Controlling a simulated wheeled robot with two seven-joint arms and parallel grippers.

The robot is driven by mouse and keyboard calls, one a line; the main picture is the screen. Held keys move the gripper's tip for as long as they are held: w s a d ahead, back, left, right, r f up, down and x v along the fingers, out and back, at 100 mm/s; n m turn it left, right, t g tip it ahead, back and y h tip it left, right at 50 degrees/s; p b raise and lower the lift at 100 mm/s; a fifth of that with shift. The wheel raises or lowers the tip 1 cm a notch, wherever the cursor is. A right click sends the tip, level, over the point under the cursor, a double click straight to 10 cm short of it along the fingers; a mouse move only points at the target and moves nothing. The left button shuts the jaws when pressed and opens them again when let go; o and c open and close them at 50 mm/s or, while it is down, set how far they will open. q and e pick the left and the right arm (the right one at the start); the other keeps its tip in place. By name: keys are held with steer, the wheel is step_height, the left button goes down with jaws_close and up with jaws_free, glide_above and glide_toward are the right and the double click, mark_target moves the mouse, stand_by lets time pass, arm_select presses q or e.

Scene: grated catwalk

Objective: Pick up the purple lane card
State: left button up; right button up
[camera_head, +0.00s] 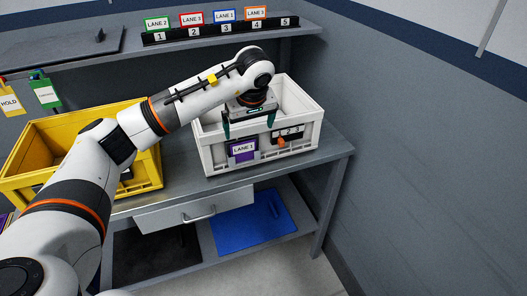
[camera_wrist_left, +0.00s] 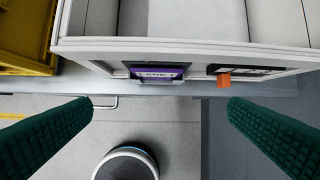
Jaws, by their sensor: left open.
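The purple lane card (camera_head: 243,150) has a white label reading "LANE" and a digit I cannot read surely. It sits on the front wall of the white crate (camera_head: 218,164). It also shows from above in the left wrist view, as a thin purple strip (camera_wrist_left: 157,72) at the front of the crate's rim (camera_wrist_left: 200,48). My left gripper (camera_head: 252,128) is over the front of the crate, its fingers pointing down on either side of the card's area. In the left wrist view its green fingers (camera_wrist_left: 160,112) are wide apart with nothing between them. My right gripper is not in view.
A number plate with an orange knob (camera_head: 282,142) is beside the card. A yellow crate (camera_head: 148,166) stands left on the grey bench (camera_head: 335,150). A shelf rack (camera_head: 210,33) holds several lane cards. A drawer (camera_head: 185,213) and blue mat (camera_head: 250,222) are below.

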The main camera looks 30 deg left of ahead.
arm_select(q)
steer(key=p, duration=0.3)
glide_above(243, 146)
steer(key=s+d, duration=0.2)
step_height(243, 146, down, 6)
steer(key=f, duration=0.1)
steer(key=w+f, duration=0.1)
steer(key=a+f+p, duration=0.1)
steer(key=shift+w+f+y, duration=0.1)
steer(key=shift+w+y, duration=0.15)
steer(key=shift+y, duration=0.05)
steer(key=shift+a+f, duration=0.15)
steer(key=shift+f, duration=0.25)
steer(key=shift+w, duration=0.1)
steer(key=c, duration=1.7)
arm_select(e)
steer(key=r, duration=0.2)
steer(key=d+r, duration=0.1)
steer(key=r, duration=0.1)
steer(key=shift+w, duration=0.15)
